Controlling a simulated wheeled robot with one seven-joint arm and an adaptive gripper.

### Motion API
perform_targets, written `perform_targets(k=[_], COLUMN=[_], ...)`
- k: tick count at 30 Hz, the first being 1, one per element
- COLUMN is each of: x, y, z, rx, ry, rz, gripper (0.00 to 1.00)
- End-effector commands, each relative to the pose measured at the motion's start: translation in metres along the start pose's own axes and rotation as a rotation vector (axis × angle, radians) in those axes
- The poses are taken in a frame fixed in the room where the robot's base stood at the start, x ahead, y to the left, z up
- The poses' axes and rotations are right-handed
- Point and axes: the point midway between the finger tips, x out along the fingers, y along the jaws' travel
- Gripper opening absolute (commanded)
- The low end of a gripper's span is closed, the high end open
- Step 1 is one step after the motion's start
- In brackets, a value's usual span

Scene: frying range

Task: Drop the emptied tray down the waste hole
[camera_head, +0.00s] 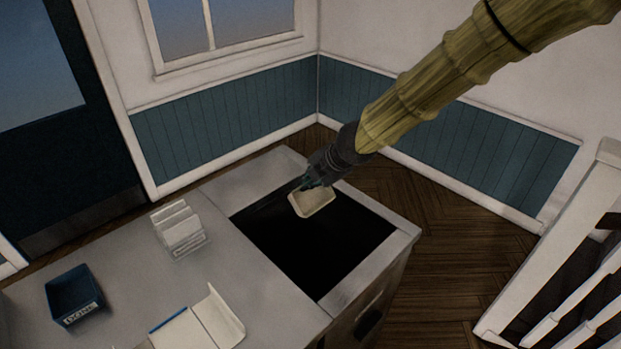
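A small cream tray (312,203) is at the tip of my gripper (308,184), in the picture over the far part of the dark waste hole (310,252). The fingers meet the tray's far left edge and appear shut on it. The tray's pale inner face shows and looks empty. The hole is a large black square opening in the grey counter, and its depth cannot be seen. My arm comes in from the upper right.
On the grey counter (240,290) stand a white rack (180,229), a blue labelled bin (73,294) and an open pale folder-like item (200,325). A white railing (560,240) stands at the right. Wooden floor is clear beyond the counter.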

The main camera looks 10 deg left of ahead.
Motion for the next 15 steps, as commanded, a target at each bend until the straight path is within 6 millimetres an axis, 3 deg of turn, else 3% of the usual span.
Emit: perform_targets(k=[15], x=[0.047], y=[-0.037], z=[0.001], rx=[0.002], ry=[-0.001], rz=[0.001], gripper=[0.0])
